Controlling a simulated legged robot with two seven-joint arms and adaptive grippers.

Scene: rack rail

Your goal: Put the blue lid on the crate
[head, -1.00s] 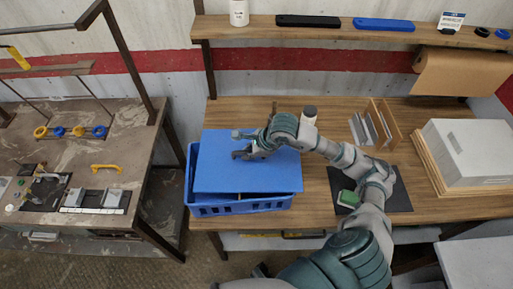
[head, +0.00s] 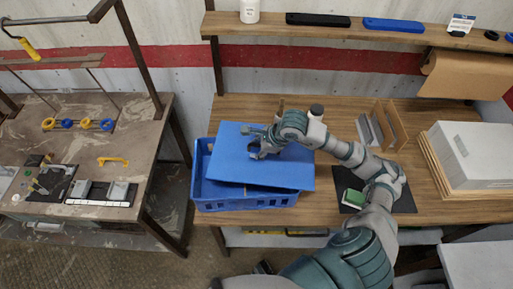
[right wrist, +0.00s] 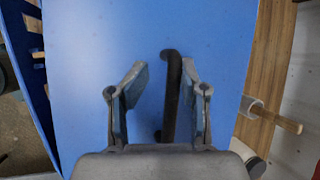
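The blue lid (head: 235,168) is a flat panel lying askew over the blue crate (head: 245,203). It overhangs the crate on the right and leaves the crate's left side uncovered. In the right wrist view the lid (right wrist: 95,60) fills most of the picture, with a dark bar handle (right wrist: 172,100) on it. My right gripper (head: 256,148) is over the lid's upper middle. In the right wrist view its fingers (right wrist: 164,66) are apart, with the handle between them, close to the right finger and clear of the left one.
The crate stands at the left end of the wooden bench (head: 335,212). A dark mat (head: 405,203) with a green-and-white item (head: 352,199), upright dividers (head: 385,125) and a grey box (head: 470,150) are to the right. A white-and-black cylinder (head: 316,112) stands behind the lid.

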